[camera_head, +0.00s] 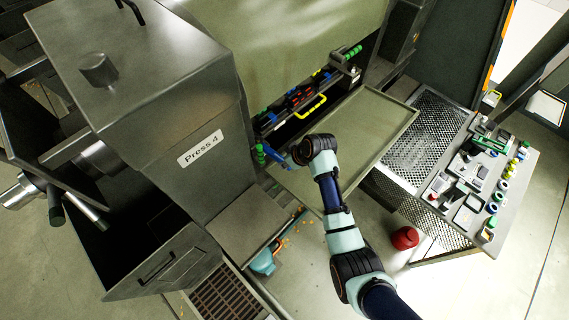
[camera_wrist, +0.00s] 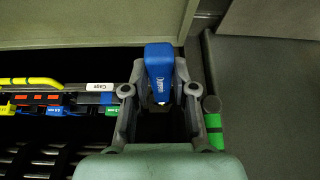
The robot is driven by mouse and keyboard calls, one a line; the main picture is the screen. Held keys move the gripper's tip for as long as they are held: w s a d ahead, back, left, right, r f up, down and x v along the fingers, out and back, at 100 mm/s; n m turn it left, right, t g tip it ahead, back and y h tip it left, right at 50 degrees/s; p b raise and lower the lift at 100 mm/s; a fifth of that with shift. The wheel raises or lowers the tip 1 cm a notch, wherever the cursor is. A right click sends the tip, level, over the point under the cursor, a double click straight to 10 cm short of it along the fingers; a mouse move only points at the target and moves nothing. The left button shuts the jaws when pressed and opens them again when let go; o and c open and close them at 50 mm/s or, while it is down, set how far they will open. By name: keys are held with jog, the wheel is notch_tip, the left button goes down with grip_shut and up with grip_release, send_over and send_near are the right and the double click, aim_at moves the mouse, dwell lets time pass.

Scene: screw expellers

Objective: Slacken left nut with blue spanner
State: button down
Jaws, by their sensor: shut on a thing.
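In the wrist view, my gripper (camera_wrist: 160,100) is shut on a blue-handled tool with white lettering, which I take for the blue spanner (camera_wrist: 159,70). Its blue end points up in the picture; its working end is hidden between the fingers. In the head view, my gripper (camera_head: 287,161) is at the left end of the opening below Press 4's large cover. A green-banded rod (camera_wrist: 213,125) is just right of the gripper in the wrist view; green parts (camera_head: 260,154) show left of it in the head view. I cannot make out the left nut.
A row of coloured parts and a yellow handle (camera_head: 311,107) lie in the dark opening. A flat olive panel (camera_head: 355,140) extends in front. A cart (camera_head: 505,205) with several small parts stands at right. A red round object (camera_head: 405,238) is on the floor.

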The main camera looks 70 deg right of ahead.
jog(key=shift+s+d+n, duration=0.15)
jog(key=shift+d+n, duration=0.15)
jog(key=shift+d, duration=0.1)
jog(key=shift+s+d+n+y+b, duration=0.25)
jog(key=shift+d+n+y+b, duration=0.25)
jog(key=shift+d+n+b, duration=0.4)
